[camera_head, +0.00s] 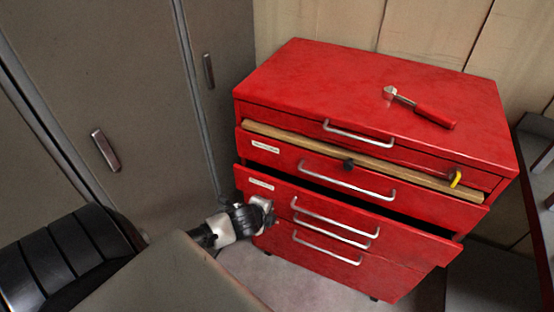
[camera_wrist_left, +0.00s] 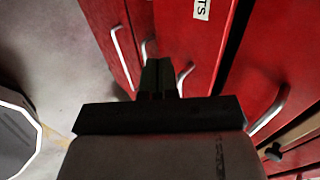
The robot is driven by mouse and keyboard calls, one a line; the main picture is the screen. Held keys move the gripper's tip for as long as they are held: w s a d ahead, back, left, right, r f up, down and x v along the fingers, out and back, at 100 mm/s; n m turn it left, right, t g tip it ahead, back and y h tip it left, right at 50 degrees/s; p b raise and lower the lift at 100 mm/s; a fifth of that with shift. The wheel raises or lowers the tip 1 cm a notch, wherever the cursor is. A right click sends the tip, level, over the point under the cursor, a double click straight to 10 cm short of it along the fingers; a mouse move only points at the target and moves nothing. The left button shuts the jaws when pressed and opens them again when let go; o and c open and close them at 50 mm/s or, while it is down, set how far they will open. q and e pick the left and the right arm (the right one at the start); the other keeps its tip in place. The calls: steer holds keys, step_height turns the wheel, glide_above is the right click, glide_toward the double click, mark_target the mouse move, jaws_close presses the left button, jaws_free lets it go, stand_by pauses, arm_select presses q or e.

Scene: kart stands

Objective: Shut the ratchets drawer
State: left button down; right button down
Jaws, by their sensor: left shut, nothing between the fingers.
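The ratchets drawer (camera_head: 345,207) is the third one down in the red cabinet (camera_head: 375,85). Its front stands out, with a dark gap above it. Its label is too small to read in the head view, but the letters "TS" show on a label (camera_wrist_left: 201,9) in the left wrist view. My left gripper (camera_head: 268,208) is shut and empty at the left end of this drawer's front; I cannot tell whether it touches. Its closed fingers (camera_wrist_left: 158,76) also show in the wrist view, beside a drawer handle (camera_wrist_left: 184,76). My right gripper is out of view.
The drawer above (camera_head: 300,161) also stands out a little, with a wooden strip (camera_head: 300,140), a dark knob (camera_head: 349,165) and a yellow piece (camera_head: 456,178) along its top. A red-handled ratchet (camera_head: 435,114) lies on the cabinet top. Grey lockers (camera_head: 120,70) stand left.

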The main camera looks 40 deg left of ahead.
mark_target(280, 188)
arm_select(q)
steer(key=w+f, duration=0.1)
steer(key=w, duration=0.1)
steer(key=w+a+f, duration=0.1)
steer(key=w, duration=0.1)
steer(key=w+f, duration=0.1)
steer(key=w, duration=0.1)
steer(key=shift+w+a, duration=0.1)
steer(key=shift+a, duration=0.15)
steer(key=shift+w+a, duration=0.1)
steer(key=shift+w, duration=0.3)
steer(key=w, duration=0.2)
steer(key=w+a+b, duration=0.1)
steer(key=w, duration=0.1)
steer(key=shift+w+b, duration=0.1)
steer(key=shift+b, duration=0.2)
steer(key=shift+r, duration=0.25)
